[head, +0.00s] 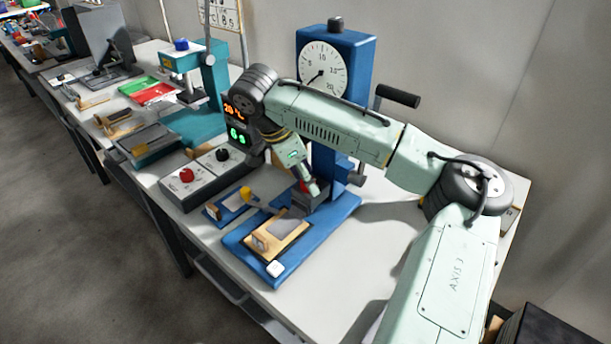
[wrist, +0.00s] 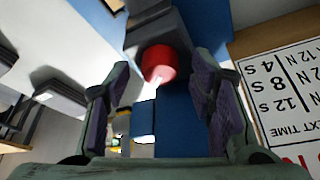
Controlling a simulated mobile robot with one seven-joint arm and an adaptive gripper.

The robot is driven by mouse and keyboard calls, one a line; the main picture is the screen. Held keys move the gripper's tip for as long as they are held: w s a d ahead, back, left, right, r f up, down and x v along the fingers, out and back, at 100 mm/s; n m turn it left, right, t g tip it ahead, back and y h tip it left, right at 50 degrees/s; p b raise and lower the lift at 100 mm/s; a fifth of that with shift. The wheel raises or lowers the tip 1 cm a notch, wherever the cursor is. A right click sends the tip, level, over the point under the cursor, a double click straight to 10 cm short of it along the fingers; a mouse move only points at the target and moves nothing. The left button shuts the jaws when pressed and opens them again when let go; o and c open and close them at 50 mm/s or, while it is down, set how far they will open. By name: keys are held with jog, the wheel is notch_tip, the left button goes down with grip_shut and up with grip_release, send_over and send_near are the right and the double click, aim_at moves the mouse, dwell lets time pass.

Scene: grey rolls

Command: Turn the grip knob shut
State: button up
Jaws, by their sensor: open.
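The red grip knob (wrist: 159,63) is round and sits on a grey block (wrist: 158,30) in the wrist view. A small part of the red knob (head: 304,186) shows in the head view, low on the blue test stand (head: 350,60) and mostly hidden by my gripper. My gripper (head: 310,186) is beside the knob, pointing down. In the wrist view the two purple-padded fingers of my gripper (wrist: 160,78) are spread, with the knob between and just beyond their tips. I see no finger touching it.
The stand has a dial (head: 323,70) and a black-gripped lever (head: 398,96) at right. On its blue base (head: 278,272) lies a wooden block with a grey plate (head: 276,238). A control box (head: 190,187) stands at left. The bench's right part is clear.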

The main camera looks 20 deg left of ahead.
jog(key=v, duration=1.2)
dwell(0.4)
